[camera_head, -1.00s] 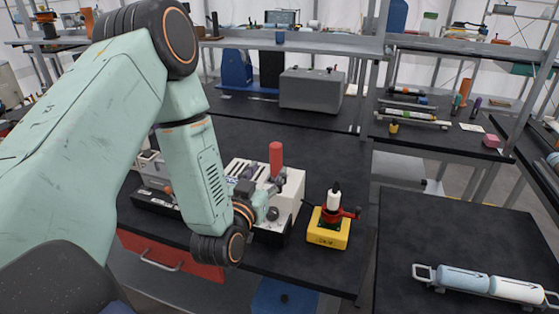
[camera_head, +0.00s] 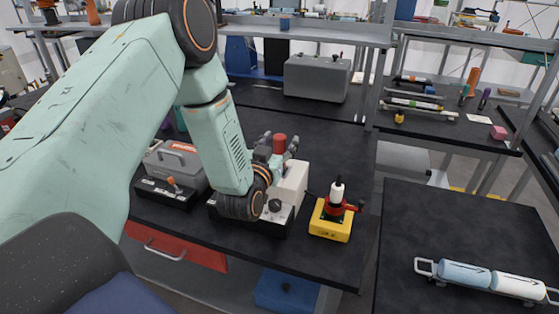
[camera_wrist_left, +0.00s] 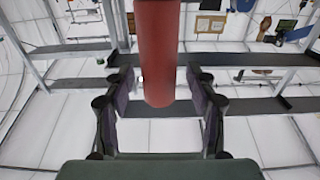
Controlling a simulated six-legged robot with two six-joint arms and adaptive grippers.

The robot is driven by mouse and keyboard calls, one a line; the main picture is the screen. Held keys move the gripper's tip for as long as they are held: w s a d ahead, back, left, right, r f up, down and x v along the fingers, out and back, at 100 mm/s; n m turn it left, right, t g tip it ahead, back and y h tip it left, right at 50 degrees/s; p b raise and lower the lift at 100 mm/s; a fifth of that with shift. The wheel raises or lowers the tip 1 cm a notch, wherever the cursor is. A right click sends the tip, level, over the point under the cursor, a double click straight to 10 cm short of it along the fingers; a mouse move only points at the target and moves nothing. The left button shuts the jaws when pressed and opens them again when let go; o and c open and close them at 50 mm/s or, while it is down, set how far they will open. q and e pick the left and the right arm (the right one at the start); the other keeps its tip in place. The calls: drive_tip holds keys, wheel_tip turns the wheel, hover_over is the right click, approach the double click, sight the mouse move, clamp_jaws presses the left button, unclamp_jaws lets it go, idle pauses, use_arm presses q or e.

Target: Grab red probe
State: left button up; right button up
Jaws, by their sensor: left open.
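The red probe (camera_head: 279,144) is a red cylinder standing upright by the white rack (camera_head: 291,183) on the black table. In the head view only its top shows, above my left gripper (camera_head: 277,150); its lower part is hidden by the gripper. The left wrist view shows the red probe (camera_wrist_left: 157,50) large, between the two spread fingers of my left gripper (camera_wrist_left: 160,108). Gaps show on both sides of the probe, so the fingers appear apart from it. My left gripper is open. My right gripper is not in view.
A yellow box with a red and white fitting (camera_head: 331,218) stands just right of the rack. A grey case (camera_head: 174,162) sits to the left. A grey box (camera_head: 316,78) stands farther back. The table between has free room.

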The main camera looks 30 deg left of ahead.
use_arm(q)
drive_tip(key=shift+s+d+r, duration=0.1)
drive_tip(key=shift+s+r, duration=0.05)
drive_tip(key=shift+c, duration=0.2)
drive_tip(key=shift+w+f, duration=0.2)
drive_tip(key=shift+w, duration=0.05)
drive_tip(key=c, duration=0.6)
drive_tip(key=shift+s+r, duration=0.15)
drive_tip(key=shift+s, duration=0.05)
clamp_jaws()
drive_tip(key=shift+w, duration=0.1)
